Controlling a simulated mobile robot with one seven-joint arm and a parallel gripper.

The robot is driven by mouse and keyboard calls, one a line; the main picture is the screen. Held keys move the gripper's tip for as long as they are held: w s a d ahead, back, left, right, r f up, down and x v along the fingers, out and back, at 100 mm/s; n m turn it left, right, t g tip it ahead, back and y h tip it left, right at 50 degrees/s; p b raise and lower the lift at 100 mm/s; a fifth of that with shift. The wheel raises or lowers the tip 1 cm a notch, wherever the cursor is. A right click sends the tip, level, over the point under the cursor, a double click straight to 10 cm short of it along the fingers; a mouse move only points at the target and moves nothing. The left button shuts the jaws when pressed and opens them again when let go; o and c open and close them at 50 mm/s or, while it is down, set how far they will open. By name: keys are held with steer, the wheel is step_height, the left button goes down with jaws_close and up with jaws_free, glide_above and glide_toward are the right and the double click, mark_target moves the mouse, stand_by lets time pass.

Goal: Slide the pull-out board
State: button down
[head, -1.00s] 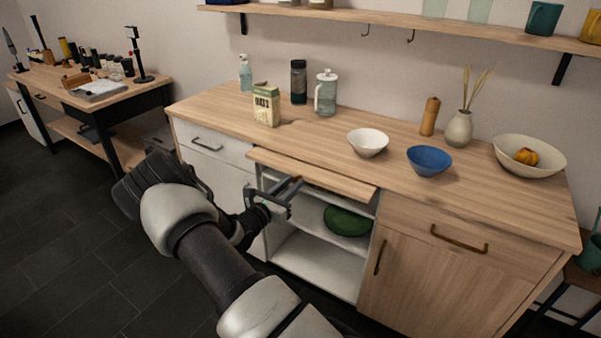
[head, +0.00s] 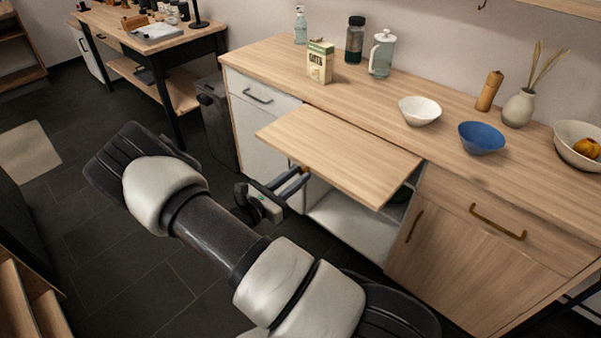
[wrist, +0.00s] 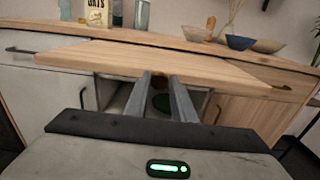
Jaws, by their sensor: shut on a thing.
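The pull-out board (head: 340,150) is a flat wooden panel that sticks well out from under the counter, with its top bare. In the wrist view the board (wrist: 150,62) spans the picture just beyond my fingers.
The counter (head: 365,92) carries an oats box (head: 320,62), a white bowl (head: 420,110), a blue bowl (head: 481,137) and a vase (head: 518,108). Below the board is an open shelf space. A dark bin (head: 215,120) stands left of the cabinet. The floor in front is open.

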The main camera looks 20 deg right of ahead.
steer(key=c, duration=1.5)
jaws_free()
steer(key=shift+a, duration=0.1)
steer(key=p+v, duration=0.1)
steer(key=v, duration=1.6)
steer(key=shift+s+a, duration=0.1)
steer(key=shift+s, duration=0.05)
